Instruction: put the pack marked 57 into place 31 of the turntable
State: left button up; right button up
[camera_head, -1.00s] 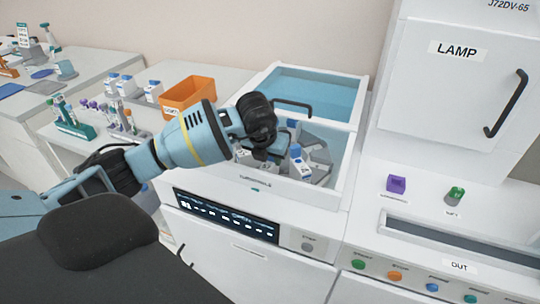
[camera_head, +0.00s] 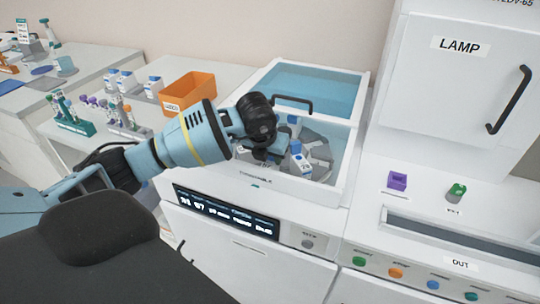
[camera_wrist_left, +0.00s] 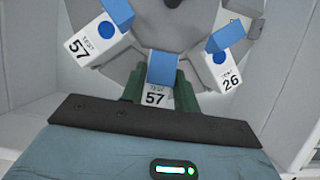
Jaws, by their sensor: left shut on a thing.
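My left gripper (camera_head: 268,152) reaches into the open top of the turntable machine. In the left wrist view its green fingers (camera_wrist_left: 155,90) are shut on a pack marked 57 (camera_wrist_left: 155,97), white with a blue top. The pack is upright over or at the edge of the grey turntable (camera_wrist_left: 185,42); I cannot tell whether it touches it. The turntable also shows in the head view (camera_head: 319,150). Another pack marked 57 (camera_wrist_left: 95,45) stands to its left and a pack marked 26 (camera_wrist_left: 228,68) to its right. No place number is readable. My right gripper is out of view.
The machine's white wall (camera_head: 290,188) surrounds the turntable, with a blue clear lid (camera_head: 310,88) and handle behind. An orange bin (camera_head: 188,92), several packs and tube racks (camera_head: 70,118) stand at the left. A LAMP cabinet (camera_head: 455,75) rises at the right.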

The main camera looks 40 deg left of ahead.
pick_arm(q)
jog(key=o, duration=1.2)
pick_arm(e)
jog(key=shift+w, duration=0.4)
pick_arm(q)
jog(key=shift+r, duration=0.1)
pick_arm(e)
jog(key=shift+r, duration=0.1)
pick_arm(q)
jog(key=shift+s+r, duration=0.1)
jog(key=shift+r, duration=0.25)
jog(key=v, duration=0.6)
jog(key=shift+s, duration=0.1)
jog(key=shift+s+d+r, duration=0.1)
jog(key=shift+s+r, duration=0.1)
jog(key=shift+r, duration=0.2)
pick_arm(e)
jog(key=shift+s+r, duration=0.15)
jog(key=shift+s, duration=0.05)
